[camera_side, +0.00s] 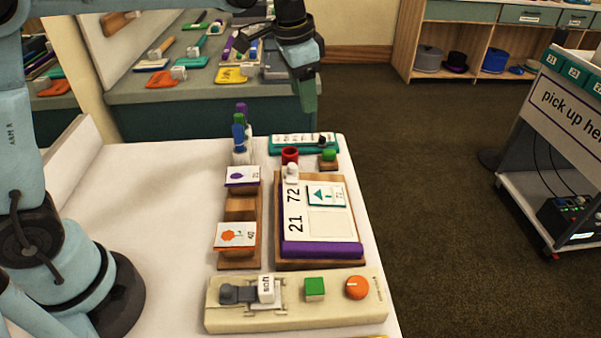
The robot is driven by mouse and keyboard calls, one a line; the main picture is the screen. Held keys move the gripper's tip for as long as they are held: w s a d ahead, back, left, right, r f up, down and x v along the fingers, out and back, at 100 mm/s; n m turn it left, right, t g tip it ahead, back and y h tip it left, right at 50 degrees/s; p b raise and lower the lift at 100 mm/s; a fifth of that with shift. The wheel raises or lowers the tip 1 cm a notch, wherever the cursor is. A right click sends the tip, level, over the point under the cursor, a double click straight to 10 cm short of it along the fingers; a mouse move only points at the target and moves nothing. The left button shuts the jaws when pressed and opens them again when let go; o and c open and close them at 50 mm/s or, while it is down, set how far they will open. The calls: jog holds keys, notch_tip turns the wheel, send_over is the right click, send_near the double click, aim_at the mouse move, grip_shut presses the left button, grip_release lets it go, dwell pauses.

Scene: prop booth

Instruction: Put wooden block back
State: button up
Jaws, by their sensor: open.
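My gripper (307,98) hangs at the top middle, above the far edge of the white table (150,190) and apart from everything on it. Its dark end carries a green, downward-pointing tip; the gap between the fingers is hard to see. A small wooden block (328,167) with a green top stands at the table's far right. A long wooden rack (240,208) holds a purple-marked card (242,176) and an orange-marked card (235,235), with bare wood between them. I cannot tell which wooden piece is the task's block.
A wooden board (318,263) with a numbered panel lies right of the rack. A beige base (290,318) with a green cube (314,289) and an orange knob (357,287) is in front.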

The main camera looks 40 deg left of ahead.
jog(key=s+a+f+n+t, duration=0.2)
jog(key=s+n, duration=0.1)
jog(key=s, duration=0.6)
jog(key=s+a+f+n+t, duration=0.2)
jog(key=s+n+t, duration=0.1)
jog(key=s, duration=0.5)
jog(key=shift+s+f, duration=0.2)
jog(key=shift+s, duration=0.2)
